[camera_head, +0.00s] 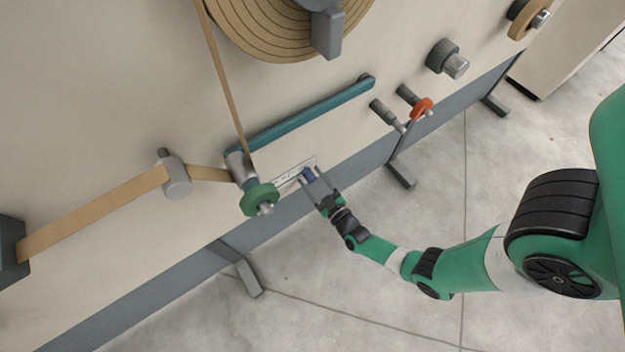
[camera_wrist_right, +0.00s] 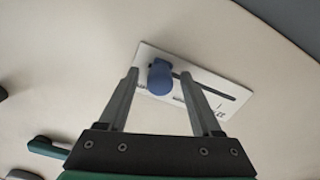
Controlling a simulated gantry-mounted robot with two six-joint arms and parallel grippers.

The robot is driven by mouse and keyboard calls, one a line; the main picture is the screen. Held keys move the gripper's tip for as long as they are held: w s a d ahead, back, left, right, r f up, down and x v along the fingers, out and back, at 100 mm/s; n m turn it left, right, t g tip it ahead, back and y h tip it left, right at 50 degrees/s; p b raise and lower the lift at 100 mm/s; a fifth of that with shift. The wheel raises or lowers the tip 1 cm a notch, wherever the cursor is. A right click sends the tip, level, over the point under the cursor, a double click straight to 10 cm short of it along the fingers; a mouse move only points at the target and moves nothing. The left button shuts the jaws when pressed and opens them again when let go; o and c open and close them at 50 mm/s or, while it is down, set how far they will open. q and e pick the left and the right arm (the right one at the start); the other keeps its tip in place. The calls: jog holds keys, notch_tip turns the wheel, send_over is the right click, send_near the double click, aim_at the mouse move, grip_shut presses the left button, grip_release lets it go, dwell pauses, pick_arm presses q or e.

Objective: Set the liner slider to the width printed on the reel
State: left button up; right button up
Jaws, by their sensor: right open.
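The liner slider's white scale plate (camera_wrist_right: 205,88) is fixed to the beige machine face, with a dark slot along it. The slider's blue knob (camera_wrist_right: 160,78) sits near the left end of the slot in the right wrist view. In the head view the plate (camera_head: 287,175) and the blue knob (camera_head: 308,173) are small. My right gripper (camera_wrist_right: 157,76) is open, its two fingers on either side of the knob, with gaps visible. It also shows in the head view (camera_head: 309,177). The large reel (camera_head: 265,30) of tan strip hangs at the top; no printed width is readable. My left gripper is not in view.
A green wheel (camera_head: 259,198) stands just left of the plate. A teal bar (camera_head: 300,117) runs above it. An orange knob (camera_head: 422,107) and grey pegs stick out to the right. Tan strip (camera_head: 95,213) runs along the left. Floor below is mostly clear.

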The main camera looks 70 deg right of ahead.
grip_shut()
dwell(1.3)
